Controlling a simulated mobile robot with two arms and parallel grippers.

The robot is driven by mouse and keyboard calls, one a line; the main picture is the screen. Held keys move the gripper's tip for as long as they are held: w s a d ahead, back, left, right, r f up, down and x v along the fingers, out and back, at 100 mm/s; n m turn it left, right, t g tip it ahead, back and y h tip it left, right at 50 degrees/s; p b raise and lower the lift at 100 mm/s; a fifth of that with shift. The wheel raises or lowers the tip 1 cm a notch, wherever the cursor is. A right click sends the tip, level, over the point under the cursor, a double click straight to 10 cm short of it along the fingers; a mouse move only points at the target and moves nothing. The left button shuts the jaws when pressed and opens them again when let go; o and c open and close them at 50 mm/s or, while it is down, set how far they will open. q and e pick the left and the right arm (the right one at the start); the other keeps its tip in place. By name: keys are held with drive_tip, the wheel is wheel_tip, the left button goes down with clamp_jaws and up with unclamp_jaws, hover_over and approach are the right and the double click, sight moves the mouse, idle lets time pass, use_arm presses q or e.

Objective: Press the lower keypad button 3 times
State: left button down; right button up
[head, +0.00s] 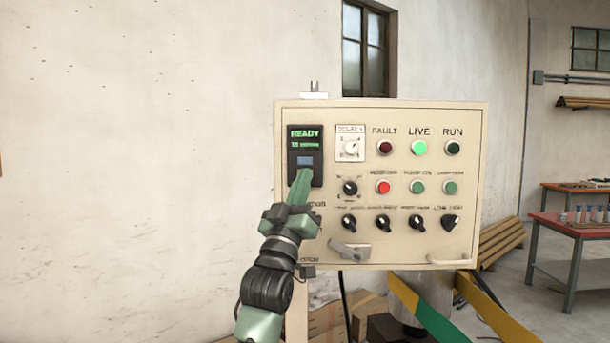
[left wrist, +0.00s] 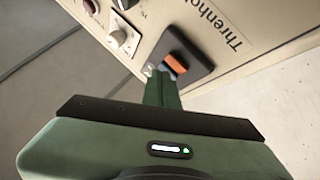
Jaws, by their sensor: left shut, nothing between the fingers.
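A dark keypad (head: 292,160) is on the left side of the cream control panel, below a green display reading READY. A blue button (head: 306,161) shows on it; its lower part is hidden behind my left gripper (head: 303,174). In the left wrist view the keypad (left wrist: 197,62) shows an orange button (left wrist: 176,63). My left gripper (left wrist: 157,72) is shut and empty, its green fingers pointing at the keypad, tips right beside the orange button. I cannot tell whether they touch it. My right gripper is not in view.
The control panel (head: 415,107) also carries several lamps, coloured buttons and knobs right of the keypad. A grey lever (head: 349,251) sticks out low on the panel. A red table (head: 570,224) stands far right. The space left of the panel is clear.

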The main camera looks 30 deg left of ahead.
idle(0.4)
use_arm(q)
drive_tip(key=shift+w+a, duration=0.25)
drive_tip(key=shift+w, duration=0.1)
drive_tip(key=shift+w+a, duration=0.2)
drive_tip(key=shift+w, duration=0.15)
idle(0.7)
drive_tip(key=shift+s, duration=0.1)
drive_tip(key=shift+s+d+f, duration=0.1)
drive_tip(key=shift+s+d, duration=0.25)
drive_tip(key=shift+s, duration=0.05)
drive_tip(key=shift+s+d, duration=0.1)
drive_tip(key=shift+s, duration=0.1)
idle(0.3)
drive_tip(key=shift+s+d, duration=0.45)
drive_tip(key=shift+s, duration=0.25)
drive_tip(key=shift+s+d, duration=0.4)
drive_tip(key=shift+s, duration=0.3)
drive_tip(key=shift+s+d, duration=0.45)
drive_tip(key=shift+s, duration=0.25)
idle(1.0)
